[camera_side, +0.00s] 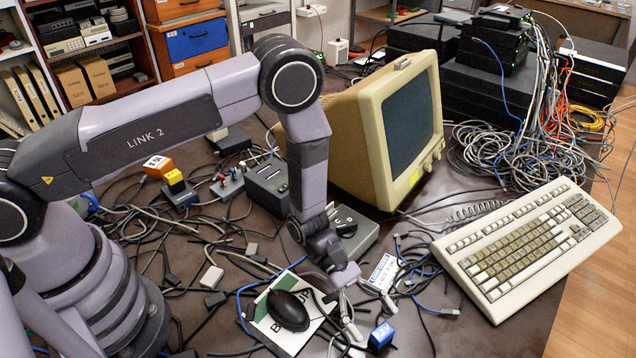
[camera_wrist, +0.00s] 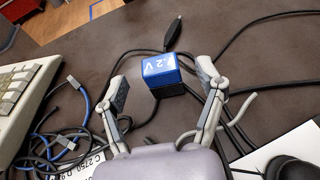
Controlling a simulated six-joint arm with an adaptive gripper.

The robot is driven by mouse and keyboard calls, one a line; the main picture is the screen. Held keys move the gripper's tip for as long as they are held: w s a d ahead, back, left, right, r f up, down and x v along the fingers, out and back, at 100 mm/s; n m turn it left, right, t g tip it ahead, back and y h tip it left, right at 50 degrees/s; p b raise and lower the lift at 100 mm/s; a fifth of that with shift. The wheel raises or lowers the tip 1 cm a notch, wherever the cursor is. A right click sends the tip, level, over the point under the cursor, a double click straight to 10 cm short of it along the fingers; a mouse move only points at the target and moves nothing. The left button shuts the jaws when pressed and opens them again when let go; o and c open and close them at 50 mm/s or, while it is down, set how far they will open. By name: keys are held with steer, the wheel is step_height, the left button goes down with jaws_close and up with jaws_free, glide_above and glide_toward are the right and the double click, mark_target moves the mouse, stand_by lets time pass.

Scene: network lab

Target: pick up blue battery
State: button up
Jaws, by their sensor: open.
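The blue battery (camera_side: 381,336) is a small box with white lettering on the brown table, near the front of the side view. In the wrist view the blue battery (camera_wrist: 162,70) lies ahead of my gripper, roughly centred between the fingers, with a dark lower part. My gripper (camera_wrist: 163,80) is open, one finger on each side of the battery's line, with nothing held. In the side view my gripper (camera_side: 350,318) points down, just left of the battery. I cannot tell whether a finger touches it.
A black mouse (camera_side: 288,310) on a white-and-green sheet lies to the left. A beige keyboard (camera_side: 530,245) is to the right, and a beige monitor (camera_side: 385,130) stands behind. Loose cables and a white label (camera_side: 382,272) lie around my gripper. Bare table shows right of the battery.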

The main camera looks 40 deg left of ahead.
steer(key=shift+x, duration=1.35)
jaws_close()
